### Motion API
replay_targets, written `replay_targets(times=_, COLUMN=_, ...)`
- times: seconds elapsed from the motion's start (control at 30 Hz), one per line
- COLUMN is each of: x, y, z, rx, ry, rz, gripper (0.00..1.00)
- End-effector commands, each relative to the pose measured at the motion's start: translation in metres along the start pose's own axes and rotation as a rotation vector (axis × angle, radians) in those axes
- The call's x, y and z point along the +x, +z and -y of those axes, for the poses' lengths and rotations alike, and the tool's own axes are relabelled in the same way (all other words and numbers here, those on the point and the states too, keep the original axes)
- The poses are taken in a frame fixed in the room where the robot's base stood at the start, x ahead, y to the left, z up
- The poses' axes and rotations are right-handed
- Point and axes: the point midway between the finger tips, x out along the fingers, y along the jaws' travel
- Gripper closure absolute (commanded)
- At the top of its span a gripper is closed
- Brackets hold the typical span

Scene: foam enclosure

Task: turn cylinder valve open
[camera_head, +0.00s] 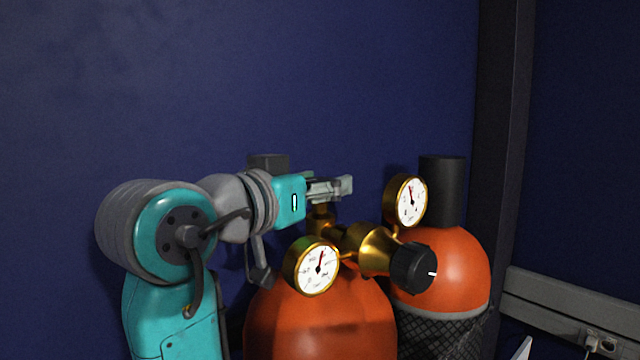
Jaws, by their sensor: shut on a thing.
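An orange gas cylinder (320,322) stands at the lower middle in the head view. A brass valve body (322,220) rises from its top, with a brass regulator (368,248), a round gauge (318,267) in front, a second gauge (409,199) behind and a black knob (412,268) with a white mark. My gripper (342,187) reaches in from the left, level, at the top of the valve body. It is shut on what sits there, the cylinder valve's handle, which the fingers hide almost wholly.
A second orange cylinder (448,270) with a black cap (442,190) and dark netting stands close behind on the right. A dark post (500,130) and a grey wall rail with sockets (565,312) are farther right. The dark blue wall above is clear.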

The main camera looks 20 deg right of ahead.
Motion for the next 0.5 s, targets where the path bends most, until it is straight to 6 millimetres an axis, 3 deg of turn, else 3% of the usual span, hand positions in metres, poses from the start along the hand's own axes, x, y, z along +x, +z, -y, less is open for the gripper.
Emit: replay_targets(times=0.5, x=0.0004, y=0.0005, z=-0.0011, rx=0.001, ry=-0.272, rz=0.001, gripper=0.8)
